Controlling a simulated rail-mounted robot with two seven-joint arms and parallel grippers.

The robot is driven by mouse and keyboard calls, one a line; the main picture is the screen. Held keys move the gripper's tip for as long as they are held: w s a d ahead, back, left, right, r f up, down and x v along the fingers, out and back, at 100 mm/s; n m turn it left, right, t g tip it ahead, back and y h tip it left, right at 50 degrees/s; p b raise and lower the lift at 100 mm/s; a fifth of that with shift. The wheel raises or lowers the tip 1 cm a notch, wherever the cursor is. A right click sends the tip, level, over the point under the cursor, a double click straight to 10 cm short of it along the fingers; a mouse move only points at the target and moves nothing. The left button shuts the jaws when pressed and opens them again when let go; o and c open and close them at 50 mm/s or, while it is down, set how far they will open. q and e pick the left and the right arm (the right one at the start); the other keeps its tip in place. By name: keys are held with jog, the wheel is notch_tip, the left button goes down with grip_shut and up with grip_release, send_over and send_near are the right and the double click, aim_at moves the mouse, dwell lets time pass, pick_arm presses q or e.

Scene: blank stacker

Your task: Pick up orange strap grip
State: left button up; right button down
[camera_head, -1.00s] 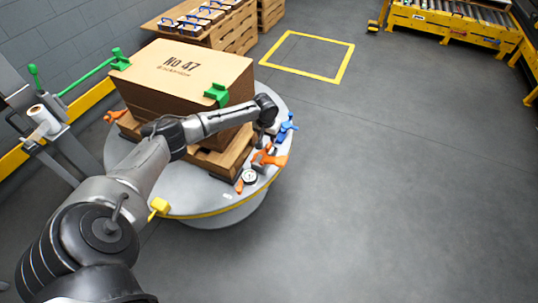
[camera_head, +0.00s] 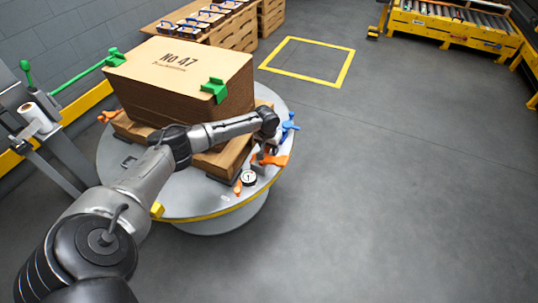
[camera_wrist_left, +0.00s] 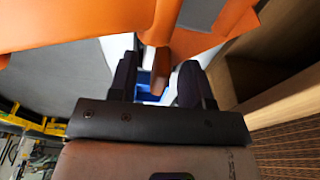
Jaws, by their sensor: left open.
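The orange strap grip (camera_head: 275,160) is at the right edge of the round grey turntable (camera_head: 200,200), beside the box stack. My left gripper (camera_head: 262,151) is right over it, pointing down, and its fingers are partly hidden by the wrist in the head view. In the left wrist view the two dark fingers (camera_wrist_left: 157,82) stand apart. Large orange parts (camera_wrist_left: 60,22) fill the top of that view, close to the fingertips, and a narrow darker orange piece shows between the fingers. I cannot tell whether the fingers touch it. My right gripper is not in view.
A box stack marked No 47 (camera_head: 180,64) with green corner pieces (camera_head: 215,89) sits on a wooden pallet. A blue clamp (camera_head: 289,127) and a round gauge (camera_head: 248,178) are close to the gripper. Open floor (camera_head: 400,200) lies to the right.

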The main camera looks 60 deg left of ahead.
pick_arm(q)
jog(key=shift+c, duration=0.3)
jog(key=c, duration=0.6)
jog(key=shift+r, duration=0.1)
